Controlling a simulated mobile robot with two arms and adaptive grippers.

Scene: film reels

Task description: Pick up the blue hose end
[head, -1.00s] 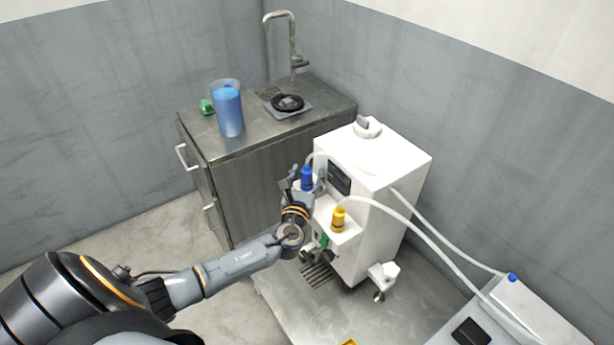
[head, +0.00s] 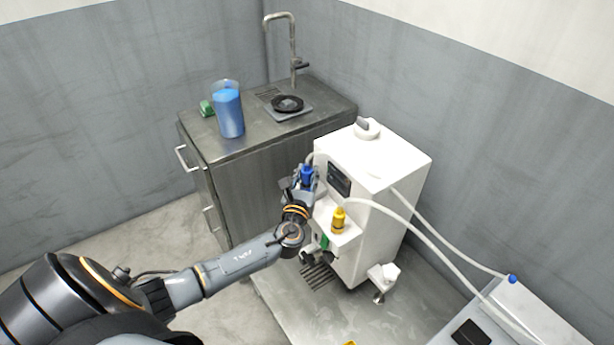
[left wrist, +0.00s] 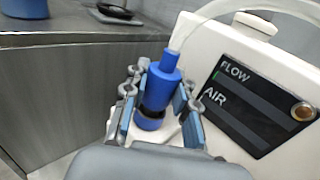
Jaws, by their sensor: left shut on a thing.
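The blue hose end (head: 306,175) stands upright at the left front of the white machine (head: 358,205). In the left wrist view the blue hose end (left wrist: 161,82) sits between my two finger pads, with a pale hose leaving its top. My left gripper (head: 304,183) is shut on it; the gripper also shows in the left wrist view (left wrist: 158,108). A dark ring shows just below the blue body, and whether it still rests in its holder is hard to tell. My right gripper is not in view.
A yellow hose end (head: 339,221) stands on the machine's front ledge, close to my left gripper. A metal sink counter (head: 250,146) behind holds a blue-filled beaker (head: 230,112). A pale hose runs right to a blue-tipped fitting (head: 512,278).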

